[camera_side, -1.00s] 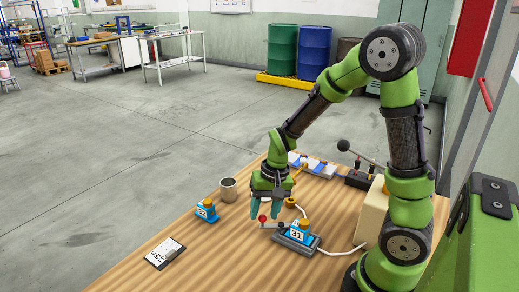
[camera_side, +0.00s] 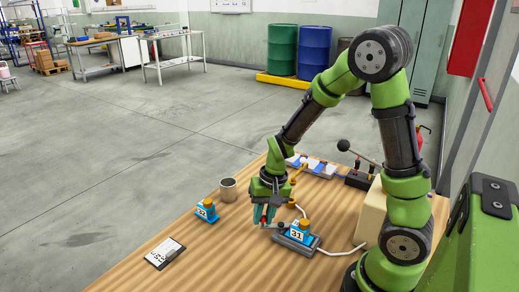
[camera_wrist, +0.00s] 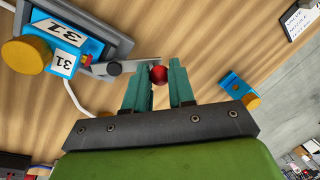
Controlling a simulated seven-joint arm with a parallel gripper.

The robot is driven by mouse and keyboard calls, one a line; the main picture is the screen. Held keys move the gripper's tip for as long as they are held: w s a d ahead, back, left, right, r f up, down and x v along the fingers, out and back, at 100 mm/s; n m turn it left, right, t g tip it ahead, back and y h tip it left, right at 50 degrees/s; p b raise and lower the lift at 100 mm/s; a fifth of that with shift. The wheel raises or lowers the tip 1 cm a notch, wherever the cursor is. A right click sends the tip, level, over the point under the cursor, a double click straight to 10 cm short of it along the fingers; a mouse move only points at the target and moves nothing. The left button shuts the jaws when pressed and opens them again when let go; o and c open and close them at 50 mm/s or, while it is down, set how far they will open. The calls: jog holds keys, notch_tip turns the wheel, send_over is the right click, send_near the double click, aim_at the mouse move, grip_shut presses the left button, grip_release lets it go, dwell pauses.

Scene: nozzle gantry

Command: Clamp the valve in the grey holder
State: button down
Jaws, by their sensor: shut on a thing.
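The valve, a blue block with an orange-yellow knob and a label reading 31 (camera_side: 299,236), sits in the grey holder (camera_side: 288,244). Both also show at upper left in the wrist view, the valve (camera_wrist: 62,52) and the holder (camera_wrist: 112,36). A grey lever (camera_wrist: 125,67) with a red ball knob (camera_wrist: 159,74) sticks out from the holder's side. My gripper (camera_side: 264,217) is beside the holder, low over the table. In the wrist view my gripper (camera_wrist: 160,80) has its teal fingers shut on the red knob, one on each side.
A second blue block (camera_side: 206,211) with an orange top stands to the left, near a grey mug (camera_side: 228,189). A labelled card (camera_side: 165,253) lies at the table's front left. A white cable and a beige box (camera_side: 370,215) are right of the holder.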

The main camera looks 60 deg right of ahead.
jog(key=shift+d+m, duration=0.1)
jog(key=shift+m, duration=0.2)
jog(key=m, duration=0.1)
jog(key=d+m, duration=0.1)
jog(key=m, duration=0.1)
jog(key=shift+w+d+h, duration=0.15)
jog(key=shift+w+h, duration=0.15)
jog(key=shift+w, duration=0.05)
jog(key=shift+w+d+m+t+h, duration=0.15)
jog(key=shift+d+m, duration=0.2)
jog(key=shift+m, duration=0.55)
jog(key=shift+s+d+m+t+h, duration=0.15)
jog(key=shift+d+m, duration=0.15)
jog(key=shift+m, duration=0.6)
jog(key=shift+w+d, duration=0.1)
jog(key=c, duration=1)
grip_release()
jog(key=s+r, duration=0.1)
jog(key=r, duration=0.4)
jog(key=s+r, duration=0.1)
jog(key=r, duration=0.5)
jog(key=s+r, duration=0.1)
jog(key=r, duration=0.4)
jog(key=shift+s+d+r, duration=0.15)
jog(key=shift+d+r, duration=0.1)
jog(key=shift+r, duration=0.05)
